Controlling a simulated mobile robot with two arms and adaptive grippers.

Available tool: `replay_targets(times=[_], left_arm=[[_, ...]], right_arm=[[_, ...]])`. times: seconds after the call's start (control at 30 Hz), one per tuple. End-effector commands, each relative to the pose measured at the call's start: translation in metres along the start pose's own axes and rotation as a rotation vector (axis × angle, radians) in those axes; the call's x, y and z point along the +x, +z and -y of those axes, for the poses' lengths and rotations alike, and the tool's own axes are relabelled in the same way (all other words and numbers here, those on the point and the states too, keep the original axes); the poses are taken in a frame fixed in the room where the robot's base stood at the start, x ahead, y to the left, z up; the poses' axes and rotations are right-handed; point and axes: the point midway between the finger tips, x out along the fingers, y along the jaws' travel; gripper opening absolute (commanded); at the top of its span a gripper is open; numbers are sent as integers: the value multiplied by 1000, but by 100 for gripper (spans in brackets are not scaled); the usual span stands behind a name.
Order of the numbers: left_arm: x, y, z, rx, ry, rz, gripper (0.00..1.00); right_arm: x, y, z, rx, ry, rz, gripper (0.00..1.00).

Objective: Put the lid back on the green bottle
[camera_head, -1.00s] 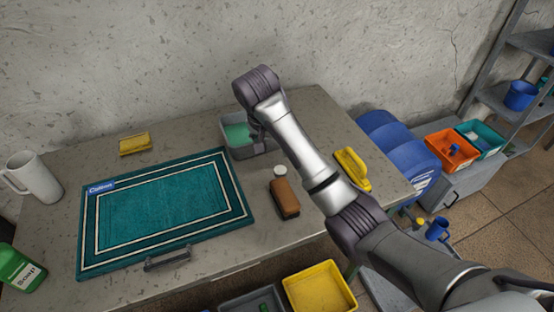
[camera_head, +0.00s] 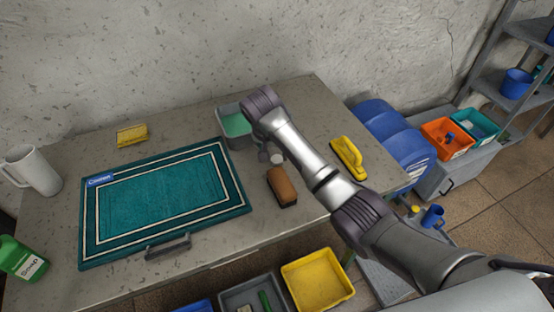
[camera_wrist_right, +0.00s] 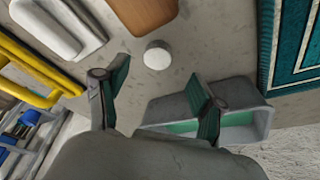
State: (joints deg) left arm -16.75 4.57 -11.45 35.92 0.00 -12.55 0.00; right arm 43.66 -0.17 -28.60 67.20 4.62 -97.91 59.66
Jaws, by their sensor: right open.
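The green bottle (camera_head: 20,258) with a white label stands at the left end of the table, cut by the picture's left edge. A small round white lid (camera_head: 277,159) lies on the table just behind a brown brush. The lid also shows in the right wrist view (camera_wrist_right: 157,55), flat on the table. My right gripper (camera_head: 264,154) is open and empty, mostly hidden under its own arm. In the right wrist view its two fingers (camera_wrist_right: 158,88) are spread, with the lid ahead of the gap between them. My left gripper is not in view.
The brown brush (camera_head: 281,186), a grey tub with green contents (camera_head: 247,141) and a yellow-handled brush (camera_head: 348,157) are close to the lid. A teal rug (camera_head: 160,198) fills the table's middle left.

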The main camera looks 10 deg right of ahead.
Motion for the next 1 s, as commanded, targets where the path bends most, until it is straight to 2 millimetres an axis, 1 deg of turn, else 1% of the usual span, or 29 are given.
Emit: replay_targets(times=[0.23, 0.3, 0.37, 0.5, 0.63, 0.73, 1.0], left_arm=[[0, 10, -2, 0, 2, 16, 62], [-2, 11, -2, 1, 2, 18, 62], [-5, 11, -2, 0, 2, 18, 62], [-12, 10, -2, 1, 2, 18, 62], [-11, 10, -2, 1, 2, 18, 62], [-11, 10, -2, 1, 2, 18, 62], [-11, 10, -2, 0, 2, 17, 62]], right_arm=[[0, 0, 0, 0, 0, 0, 68], [4, 0, -1, 0, 3, 1, 68], [10, -1, -2, 0, 4, 1, 68], [32, -3, -4, -1, 4, 2, 68], [48, -2, -4, -1, 2, 1, 68], [52, -2, -3, -1, 1, 0, 68], [52, -2, -3, 0, 0, 0, 68]])
